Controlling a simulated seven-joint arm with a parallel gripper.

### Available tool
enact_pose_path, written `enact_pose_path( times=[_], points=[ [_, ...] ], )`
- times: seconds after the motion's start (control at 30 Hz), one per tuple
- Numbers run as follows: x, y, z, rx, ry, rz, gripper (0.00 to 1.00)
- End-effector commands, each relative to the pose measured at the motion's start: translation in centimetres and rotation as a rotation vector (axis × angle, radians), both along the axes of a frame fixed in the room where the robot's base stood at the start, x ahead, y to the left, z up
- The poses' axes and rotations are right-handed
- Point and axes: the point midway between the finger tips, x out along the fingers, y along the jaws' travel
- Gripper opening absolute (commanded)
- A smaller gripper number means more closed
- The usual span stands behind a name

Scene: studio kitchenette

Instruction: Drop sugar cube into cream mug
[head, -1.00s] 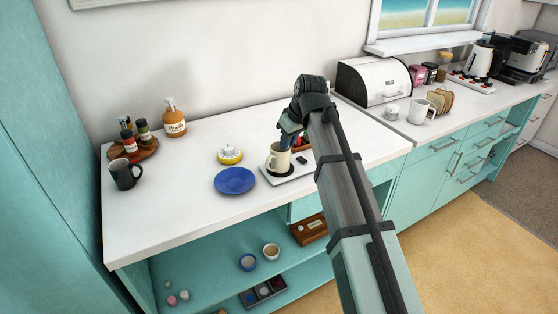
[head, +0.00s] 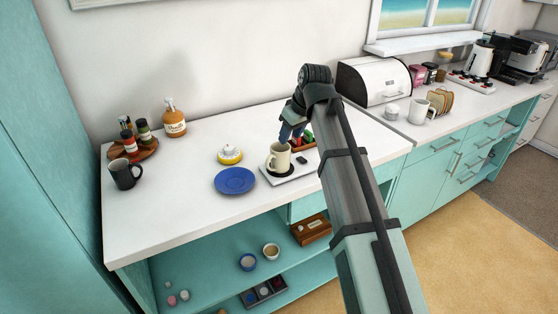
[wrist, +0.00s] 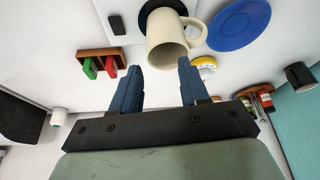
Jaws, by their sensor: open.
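The cream mug (head: 279,158) stands upright on a white scale-like base (head: 293,175) with a dark round pad. It also shows large in the wrist view (wrist: 166,40), and its inside is not clearly seen. My gripper (wrist: 160,66) has its two blue fingers spread, with nothing visible between them. In the head view, my gripper (head: 288,132) is above and just behind the mug, apart from it. I cannot make out a sugar cube in either current view.
A blue plate (head: 235,181) and a yellow dish with a white top (head: 230,154) are left of the mug. A small wooden box (wrist: 82,57) with red and green packets is close by. A dark mug (head: 124,174) stands far left. The front left counter is clear.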

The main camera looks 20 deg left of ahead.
Motion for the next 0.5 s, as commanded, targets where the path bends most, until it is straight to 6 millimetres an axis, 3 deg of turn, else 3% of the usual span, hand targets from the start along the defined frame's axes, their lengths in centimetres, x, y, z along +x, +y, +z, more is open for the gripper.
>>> enact_pose_path(
  times=[0.5],
  points=[
    [-1.9, -2.7, 8.0, 0.001, -0.001, 0.000, 0.45]
  ],
)
